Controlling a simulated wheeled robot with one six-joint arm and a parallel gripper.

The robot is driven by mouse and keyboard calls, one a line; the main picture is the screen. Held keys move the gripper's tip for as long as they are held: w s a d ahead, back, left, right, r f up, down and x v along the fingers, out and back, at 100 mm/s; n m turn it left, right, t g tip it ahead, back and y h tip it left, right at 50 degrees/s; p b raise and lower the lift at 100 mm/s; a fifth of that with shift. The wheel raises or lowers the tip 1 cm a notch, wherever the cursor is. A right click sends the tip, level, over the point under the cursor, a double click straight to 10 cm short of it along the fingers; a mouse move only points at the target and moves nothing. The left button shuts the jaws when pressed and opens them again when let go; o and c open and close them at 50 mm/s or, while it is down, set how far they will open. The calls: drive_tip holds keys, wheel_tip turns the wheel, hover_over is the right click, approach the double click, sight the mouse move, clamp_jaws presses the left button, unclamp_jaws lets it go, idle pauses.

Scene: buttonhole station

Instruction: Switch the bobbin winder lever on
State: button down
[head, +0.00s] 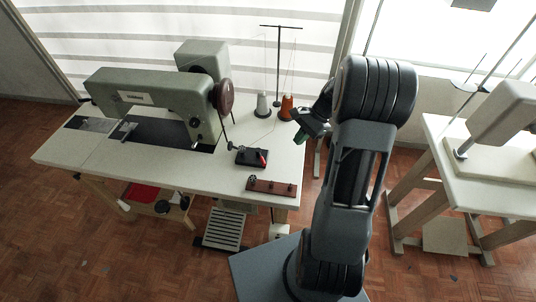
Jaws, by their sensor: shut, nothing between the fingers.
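The bobbin winder (251,157) is a small dark unit on the right part of the sewing table, beside the machine's handwheel. A small red part (263,158) shows at its right side; it looks like the lever, but its position is too small to tell. My gripper (299,137) is shut and empty, above the table's right edge, to the right of and above the winder in the picture. It is apart from the winder. Its fingertips are small and partly dark against the arm.
The green-grey sewing machine (150,92) with a brown handwheel (223,96) stands left of the winder. A grey thread cone (262,106) and an orange one (286,107) stand behind it. A brown strip with pegs (271,187) lies in front. Another table (440,135) is at right.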

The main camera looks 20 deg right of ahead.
sight(261, 157)
drive_tip(key=w+r+m+y, duration=0.1)
drive_tip(key=w+a+r+m, duration=0.1)
drive_tip(key=m, duration=0.1)
drive_tip(key=shift+w+r+t+y, duration=0.25)
drive_tip(key=shift+r+t+y, duration=0.05)
drive_tip(key=shift+r+y, duration=0.1)
drive_tip(key=p+x, duration=0.1)
drive_tip(key=x, duration=1.3)
drive_tip(key=shift+f, duration=0.1)
drive_tip(key=shift+d+m, duration=0.15)
drive_tip(key=shift+m, duration=0.15)
